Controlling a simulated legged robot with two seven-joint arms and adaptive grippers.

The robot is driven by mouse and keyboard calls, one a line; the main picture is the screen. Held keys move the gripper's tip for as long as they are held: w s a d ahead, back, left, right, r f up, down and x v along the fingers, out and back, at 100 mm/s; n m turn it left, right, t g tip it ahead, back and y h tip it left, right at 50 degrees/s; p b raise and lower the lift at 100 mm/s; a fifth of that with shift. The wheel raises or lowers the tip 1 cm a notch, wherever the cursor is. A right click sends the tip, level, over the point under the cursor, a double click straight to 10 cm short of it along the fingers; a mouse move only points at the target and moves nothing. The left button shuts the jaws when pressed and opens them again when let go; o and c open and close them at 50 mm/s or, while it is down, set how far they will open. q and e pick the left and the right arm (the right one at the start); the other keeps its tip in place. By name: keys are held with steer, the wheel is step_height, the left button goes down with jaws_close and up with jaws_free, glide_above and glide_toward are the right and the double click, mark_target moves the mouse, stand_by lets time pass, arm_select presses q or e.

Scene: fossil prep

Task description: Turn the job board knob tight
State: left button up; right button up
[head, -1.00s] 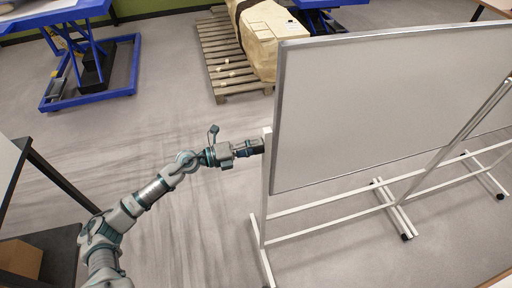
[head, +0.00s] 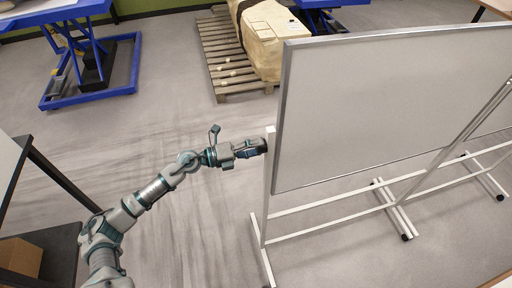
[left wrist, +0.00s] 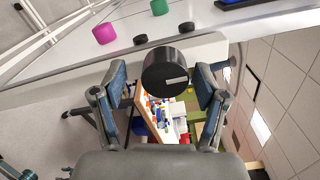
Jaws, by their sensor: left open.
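The job board (head: 390,105) is a large whiteboard on a white wheeled stand in the head view. My left gripper (head: 258,147) is at the board's left upright. In the left wrist view the knob (left wrist: 167,72) is a black round cap with a pale pointer mark, lying at a slant. It stands out from the white board edge. My left gripper (left wrist: 161,80) is open, with one finger on each side of the knob and visible gaps between. The knob is hidden in the head view. My right gripper is not in view.
A pink piece (left wrist: 105,33) and small dark round pieces (left wrist: 187,28) are on the board face. A wooden pallet (head: 226,70) with a large pale block stands behind. Blue lift tables stand at the back.

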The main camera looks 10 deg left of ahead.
arm_select(q)
steer(key=v, duration=1.2)
steer(key=shift+f, duration=0.15)
